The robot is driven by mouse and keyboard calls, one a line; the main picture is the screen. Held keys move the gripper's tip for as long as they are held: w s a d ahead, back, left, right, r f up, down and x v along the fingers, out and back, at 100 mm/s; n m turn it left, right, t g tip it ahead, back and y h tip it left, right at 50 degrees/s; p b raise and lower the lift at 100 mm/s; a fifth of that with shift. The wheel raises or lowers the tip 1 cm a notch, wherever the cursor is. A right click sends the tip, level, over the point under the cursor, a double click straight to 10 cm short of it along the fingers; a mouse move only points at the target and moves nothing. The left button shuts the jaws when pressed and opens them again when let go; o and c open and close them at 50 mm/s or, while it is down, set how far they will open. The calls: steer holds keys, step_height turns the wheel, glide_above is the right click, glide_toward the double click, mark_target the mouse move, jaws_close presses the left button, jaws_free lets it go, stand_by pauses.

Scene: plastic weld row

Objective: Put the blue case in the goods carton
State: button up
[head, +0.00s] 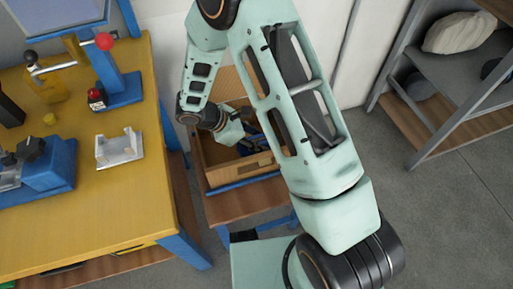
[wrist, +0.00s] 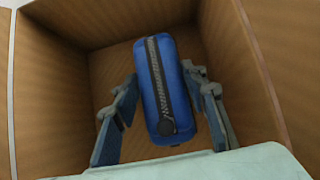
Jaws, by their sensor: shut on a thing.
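The blue case (wrist: 152,92), with a dark zip along its middle, sits between the two fingers of my gripper (wrist: 163,112) in the wrist view. My gripper is shut on it. The brown goods carton (wrist: 55,90) surrounds the case and fingers, with its walls on several sides. I cannot tell whether the case touches the carton's floor. In the head view the carton (head: 225,174) stands open on a small stand, and my gripper (head: 256,135) reaches into it. My arm hides part of the carton there, and the case is hard to make out.
A yellow-topped workbench (head: 120,200) with blue fixtures and a red-knobbed lever (head: 105,41) stands at the left. A metal shelf rack (head: 440,110) holding a pale lump (head: 459,32) stands at the right. Grey floor (head: 450,220) is clear at the lower right.

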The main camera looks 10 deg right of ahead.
step_height(320, 180, down, 4)
steer(key=shift+b, duration=0.55)
steer(key=shift+r, duration=0.1)
steer(key=o, duration=1.3)
steer(key=shift+r, duration=0.1)
steer(key=p+v, duration=0.3)
steer(key=v, duration=0.9)
steer(key=shift+w, duration=0.1)
